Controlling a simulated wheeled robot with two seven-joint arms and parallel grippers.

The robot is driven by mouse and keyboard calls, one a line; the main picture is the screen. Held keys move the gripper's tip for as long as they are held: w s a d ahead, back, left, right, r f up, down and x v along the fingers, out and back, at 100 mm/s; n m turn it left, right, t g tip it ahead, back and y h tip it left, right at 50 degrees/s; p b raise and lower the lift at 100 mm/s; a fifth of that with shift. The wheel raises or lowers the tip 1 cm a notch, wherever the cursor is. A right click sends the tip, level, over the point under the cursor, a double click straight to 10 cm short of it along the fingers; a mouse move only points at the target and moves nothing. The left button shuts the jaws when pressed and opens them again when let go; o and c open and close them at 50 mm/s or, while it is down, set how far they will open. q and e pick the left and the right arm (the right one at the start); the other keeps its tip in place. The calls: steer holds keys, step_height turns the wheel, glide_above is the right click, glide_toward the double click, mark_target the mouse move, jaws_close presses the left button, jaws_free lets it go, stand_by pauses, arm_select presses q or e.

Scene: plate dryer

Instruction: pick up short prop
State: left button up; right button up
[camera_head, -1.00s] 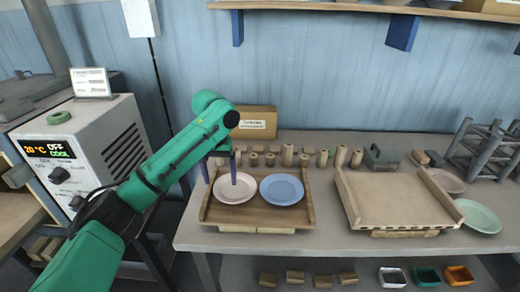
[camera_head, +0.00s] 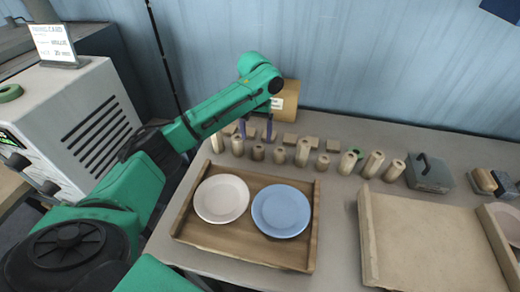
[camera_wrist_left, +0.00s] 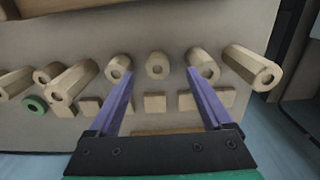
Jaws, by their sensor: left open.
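A row of wooden cylinder props with holes in their tops stands along the back of the table. Short props stand in the row's left part, one of them (camera_head: 257,152) in front of and below my left gripper (camera_head: 257,128). The left gripper is open and empty, above the row; contact is not visible. My right gripper is out of view.
Taller props (camera_head: 302,152) (camera_head: 217,142) stand close by in the row. Small flat blocks (camera_head: 290,140) and a cardboard box (camera_head: 285,102) lie behind. A wooden tray (camera_head: 235,242) with a pink plate (camera_head: 221,199) and a blue plate (camera_head: 281,211) is in front.

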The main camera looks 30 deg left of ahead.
mark_target(258, 149)
arm_select(q)
steer(key=f, duration=0.5)
steer(key=f+p, duration=0.1)
steer(key=f, duration=0.2)
steer(key=shift+w+d+f, duration=0.15)
steer(key=shift+w+f, duration=0.1)
steer(key=shift+w, duration=0.15)
steer(key=shift+f, duration=0.1)
steer(key=c, duration=0.4)
jaws_close()
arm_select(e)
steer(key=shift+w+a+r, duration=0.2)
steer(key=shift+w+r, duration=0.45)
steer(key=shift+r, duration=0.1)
